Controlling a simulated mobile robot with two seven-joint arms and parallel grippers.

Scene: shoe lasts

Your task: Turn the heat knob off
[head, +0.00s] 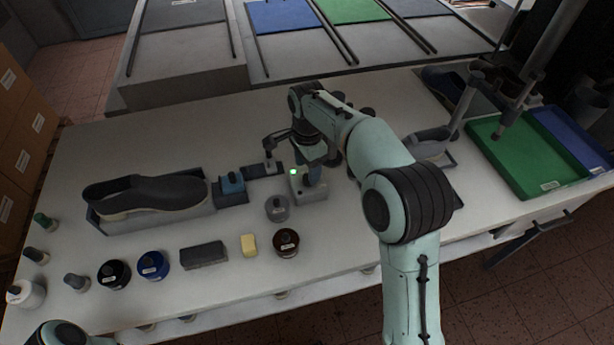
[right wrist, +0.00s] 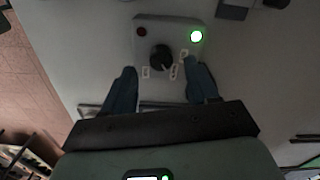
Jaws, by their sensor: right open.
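The heat control box (head: 308,190) is a small grey box on the white table, with a lit green lamp (head: 293,172). In the right wrist view the box (right wrist: 172,24) shows a black round knob (right wrist: 161,56), the lit green lamp (right wrist: 196,36) and a dark red lamp (right wrist: 142,31). Small white labels sit around the knob. My right gripper (right wrist: 162,84) is open, its two dark fingers on either side of the knob with clear gaps. In the head view my right gripper (head: 314,168) is over the box and hides the knob. My left gripper is not in view.
A green tray (head: 535,160) is at the right.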

